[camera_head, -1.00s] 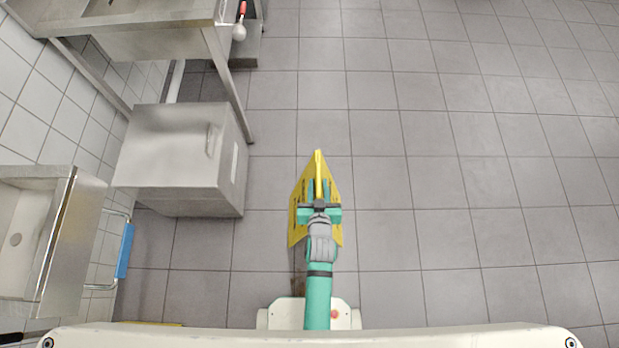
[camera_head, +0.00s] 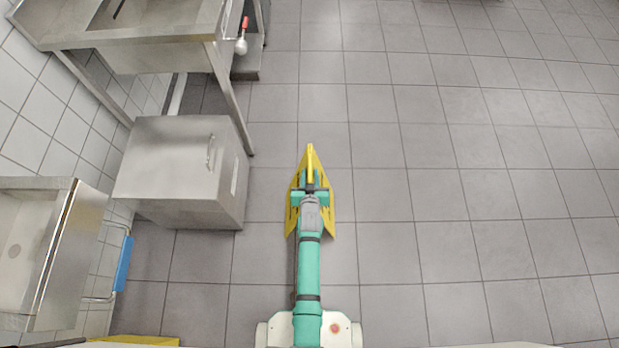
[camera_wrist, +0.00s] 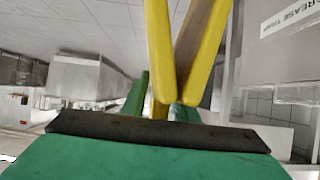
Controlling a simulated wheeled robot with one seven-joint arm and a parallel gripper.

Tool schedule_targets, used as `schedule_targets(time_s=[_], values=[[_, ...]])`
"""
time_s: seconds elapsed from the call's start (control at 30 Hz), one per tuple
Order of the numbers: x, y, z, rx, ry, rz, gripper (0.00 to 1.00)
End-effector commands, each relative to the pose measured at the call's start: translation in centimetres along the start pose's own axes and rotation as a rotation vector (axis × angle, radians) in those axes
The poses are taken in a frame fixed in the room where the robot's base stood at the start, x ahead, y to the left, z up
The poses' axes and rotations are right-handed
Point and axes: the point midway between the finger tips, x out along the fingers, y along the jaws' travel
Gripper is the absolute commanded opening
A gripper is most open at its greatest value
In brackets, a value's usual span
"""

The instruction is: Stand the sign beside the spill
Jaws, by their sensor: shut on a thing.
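The yellow folding sign (camera_head: 311,159) is in front of me in the head view, seen from above with its two panels spread apart. My gripper (camera_head: 310,184) is shut on the top of the sign. In the wrist view the sign's yellow parts (camera_wrist: 158,50) stand up between the green fingers of my gripper (camera_wrist: 160,112). My arm and gripper cover part of the sign. Whether its lower edges touch the floor I cannot tell. No spill can be made out on the grey tiles in view.
A steel box with a handle (camera_head: 175,180) stands left of the sign, below a steel sink table (camera_head: 150,50). A steel basin (camera_head: 35,250) and a blue cloth (camera_head: 124,263) are at the left wall. Something yellow (camera_head: 135,340) lies at the lower left. The tiled floor ahead and right is clear.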

Motion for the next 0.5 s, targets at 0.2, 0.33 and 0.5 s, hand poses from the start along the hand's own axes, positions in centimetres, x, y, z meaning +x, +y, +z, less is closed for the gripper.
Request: schedule_targets(time_s=[0.2,0.33,0.5], values=[[1.4,0.0,1.3,0.000,0.002,0.000,0.00],[2.0,-0.1,2.4,0.000,0.004,-0.001,0.00],[2.1,-0.1,2.6,0.000,0.005,-0.001,0.00]])
